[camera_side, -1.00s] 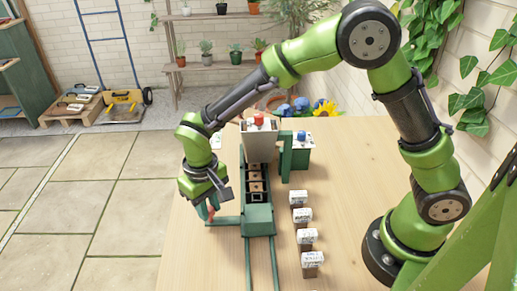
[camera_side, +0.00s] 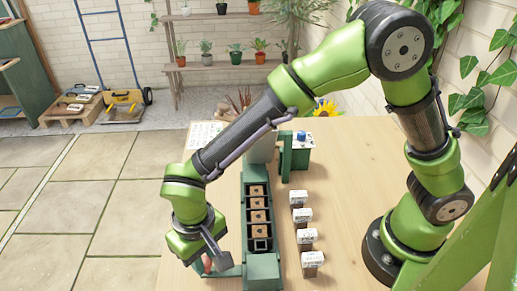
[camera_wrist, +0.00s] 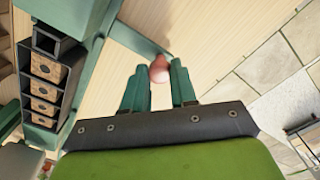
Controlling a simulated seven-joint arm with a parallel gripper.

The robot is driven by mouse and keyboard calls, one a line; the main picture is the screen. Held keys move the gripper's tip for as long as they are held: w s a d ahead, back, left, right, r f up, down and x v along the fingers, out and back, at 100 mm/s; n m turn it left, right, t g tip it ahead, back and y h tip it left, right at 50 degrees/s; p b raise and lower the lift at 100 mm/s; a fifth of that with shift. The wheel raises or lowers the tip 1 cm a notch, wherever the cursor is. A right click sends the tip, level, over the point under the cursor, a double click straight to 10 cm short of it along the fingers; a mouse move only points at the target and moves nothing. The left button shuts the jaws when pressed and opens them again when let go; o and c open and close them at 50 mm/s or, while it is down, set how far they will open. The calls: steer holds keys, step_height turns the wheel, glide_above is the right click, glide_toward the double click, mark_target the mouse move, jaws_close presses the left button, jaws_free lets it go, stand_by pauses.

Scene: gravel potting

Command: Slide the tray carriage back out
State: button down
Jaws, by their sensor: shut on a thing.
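The tray carriage is a green block (camera_side: 262,272) with a long dark tray (camera_side: 246,215) behind it. Several brown square pots (camera_side: 258,217) sit in a row in the tray, and the slot nearest the block looks empty. The tray also shows at the left of the wrist view (camera_wrist: 60,46). A green arm with a pinkish knob (camera_wrist: 159,70) reaches out from the carriage's left side. My gripper (camera_wrist: 159,86) is shut on the knob, its two green fingers on either side. In the side view my gripper (camera_side: 207,263) partly hides the knob.
The pale hopper (camera_side: 262,149) stands at the tray's far end, mostly hidden by my arm. A green box with a blue button (camera_side: 301,137) is beside it. Several small blocks with white labels (camera_side: 303,215) stand in a row right of the carriage.

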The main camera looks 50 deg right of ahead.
steer(key=c, duration=0.9)
jaws_free()
steer(key=shift+r, duration=0.15)
step_height(320, 180, up, 17)
steer(key=shift+f, duration=0.15)
steer(key=s+d+r+m+t, duration=0.1)
steer(key=d+t, duration=0.1)
steer(key=d, duration=0.7)
steer(key=s+d+m+t+y, duration=0.1)
steer(key=s+d+t, duration=0.1)
steer(key=d, duration=0.7)
steer(key=s+d+r+m+t+y, duration=0.1)
steer(key=s+d+m+t, duration=0.1)
steer(key=d, duration=0.7)
steer(key=shift+s+d+r+t, duration=0.15)
steer(key=shift+r+t, duration=0.15)
steer(key=shift+t, duration=0.3)
